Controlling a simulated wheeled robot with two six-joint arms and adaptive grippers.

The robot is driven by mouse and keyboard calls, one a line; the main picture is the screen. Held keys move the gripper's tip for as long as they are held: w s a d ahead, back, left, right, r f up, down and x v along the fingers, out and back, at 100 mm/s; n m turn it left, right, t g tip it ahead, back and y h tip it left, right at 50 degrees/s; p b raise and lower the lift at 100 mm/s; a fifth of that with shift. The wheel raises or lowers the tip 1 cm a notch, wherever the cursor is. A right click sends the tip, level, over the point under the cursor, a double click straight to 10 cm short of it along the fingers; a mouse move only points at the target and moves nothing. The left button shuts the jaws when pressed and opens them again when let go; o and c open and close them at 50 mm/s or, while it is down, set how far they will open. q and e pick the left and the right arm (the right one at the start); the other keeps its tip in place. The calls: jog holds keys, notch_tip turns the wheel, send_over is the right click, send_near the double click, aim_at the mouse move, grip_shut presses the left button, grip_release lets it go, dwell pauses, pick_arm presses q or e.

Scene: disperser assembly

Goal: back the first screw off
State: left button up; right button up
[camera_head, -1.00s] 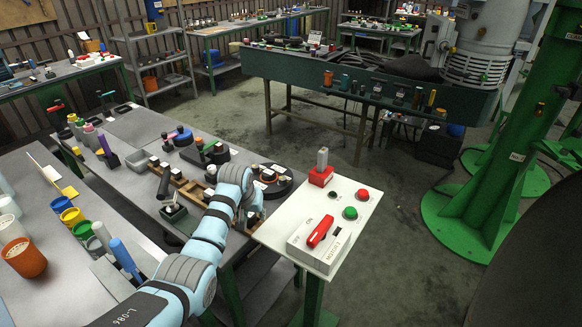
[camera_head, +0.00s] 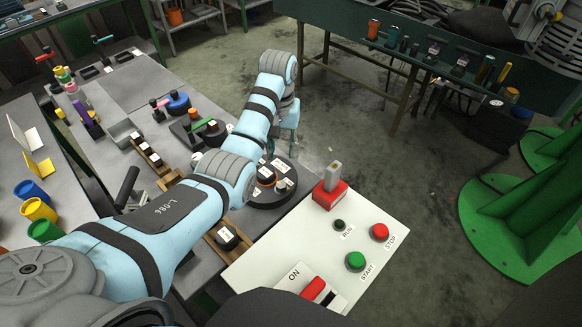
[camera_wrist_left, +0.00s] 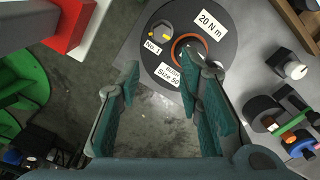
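My left gripper (camera_head: 288,135) hangs at the table's far right edge, beyond the dark round fixture (camera_head: 288,198). In the left wrist view the gripper (camera_wrist_left: 160,72) is open, with nothing between its fingers. The round fixture (camera_wrist_left: 225,62) lies beneath, with labels "20 N m", "No. 1" and "Size 50". An orange ring (camera_wrist_left: 176,44) sits on it, partly behind one finger. My right gripper is not in view.
A white control panel (camera_head: 290,240) with a red-based block (camera_head: 330,192), a green START button (camera_head: 355,262) and a red STOP button (camera_head: 380,232) stands right of the fixture. Small parts and wooden holders crowd the table left of my arm. Open floor lies beyond.

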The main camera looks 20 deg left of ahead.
pick_arm(q)
notch_tip(320, 180, down, 3)
jog(key=b, duration=0.2)
send_over(281, 185)
jog(key=s, duration=0.2)
notch_tip(281, 185, down, 6)
jog(key=shift+w+d+r+b, duration=0.1)
jog(key=shift+r+b, duration=0.15)
jog(key=shift+b, duration=0.05)
jog(key=f, duration=0.1)
jog(key=w+f, duration=0.1)
jog(key=f, duration=0.1)
jog(key=f+b, duration=0.1)
jog(key=f, duration=0.1)
jog(key=shift+w+f, duration=0.1)
jog(key=shift+w, duration=0.15)
jog(key=shift+w+f, duration=0.1)
jog(key=shift+f, duration=0.1)
jog(key=shift+s+r, duration=0.2)
jog(key=shift+s, duration=0.15)
jog(key=shift+c, duration=1.1)
jog(key=shift+r, duration=0.1)
grip_shut()
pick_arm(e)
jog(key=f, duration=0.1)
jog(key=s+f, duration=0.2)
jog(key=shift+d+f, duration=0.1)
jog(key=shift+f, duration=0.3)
